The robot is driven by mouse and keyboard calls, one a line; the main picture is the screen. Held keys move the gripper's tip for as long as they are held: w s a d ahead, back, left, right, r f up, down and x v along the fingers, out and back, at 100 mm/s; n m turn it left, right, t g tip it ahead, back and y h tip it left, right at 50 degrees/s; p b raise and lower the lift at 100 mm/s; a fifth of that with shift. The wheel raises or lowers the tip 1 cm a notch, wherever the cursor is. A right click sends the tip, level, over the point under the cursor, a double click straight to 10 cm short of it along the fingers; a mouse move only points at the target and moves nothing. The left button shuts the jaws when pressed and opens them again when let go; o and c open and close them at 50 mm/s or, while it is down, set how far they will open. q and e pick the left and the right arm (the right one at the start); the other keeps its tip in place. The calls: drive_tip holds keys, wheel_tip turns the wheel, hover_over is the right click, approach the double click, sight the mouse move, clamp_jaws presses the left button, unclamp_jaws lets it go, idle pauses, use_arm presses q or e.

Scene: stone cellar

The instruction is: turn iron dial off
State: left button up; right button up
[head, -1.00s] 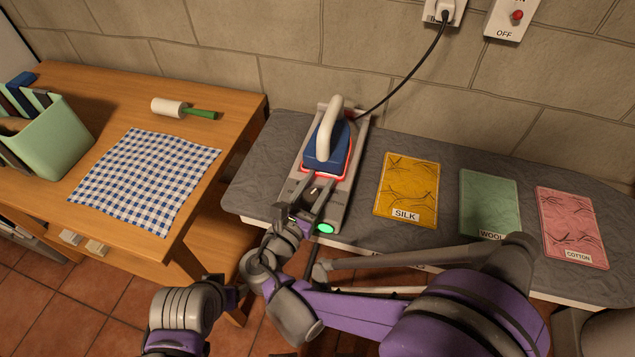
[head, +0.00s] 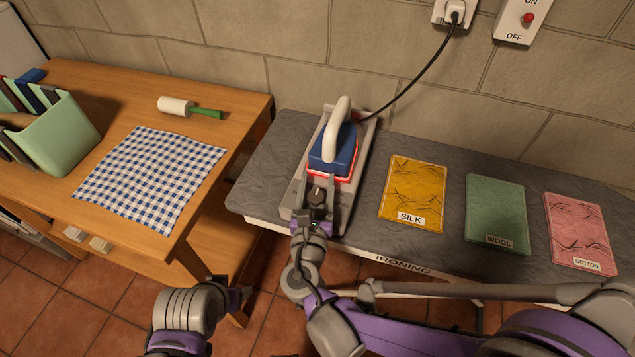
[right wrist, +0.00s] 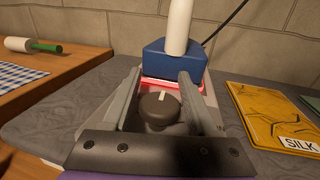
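The blue iron (head: 333,150) with a white handle stands on its grey stand on the ironing board, with a red glow at its base. The dark round dial (right wrist: 158,108) sits on the stand in front of the iron. Its white mark points roughly toward the iron. My right gripper (head: 317,196) is over the front of the stand. In the right wrist view its fingers (right wrist: 160,84) are spread, one on each side of the dial; I see no clear contact. My left gripper (head: 229,287) is low by the wooden table, small and dark.
Silk (head: 413,190), wool (head: 497,210) and cotton (head: 578,230) cloths lie right of the iron. A cord runs to the wall socket (head: 455,12), beside a switch box (head: 520,20). A wooden table (head: 245,110) at left holds a checked cloth (head: 150,180), roller and green bin.

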sight(316, 204)
drive_tip(key=shift+o, duration=1.1)
drive_tip(key=s, duration=0.7)
drive_tip(key=s+a, duration=0.1)
drive_tip(key=s, duration=0.3)
drive_tip(key=shift+w+f, duration=0.1)
drive_tip(key=shift+w, duration=0.05)
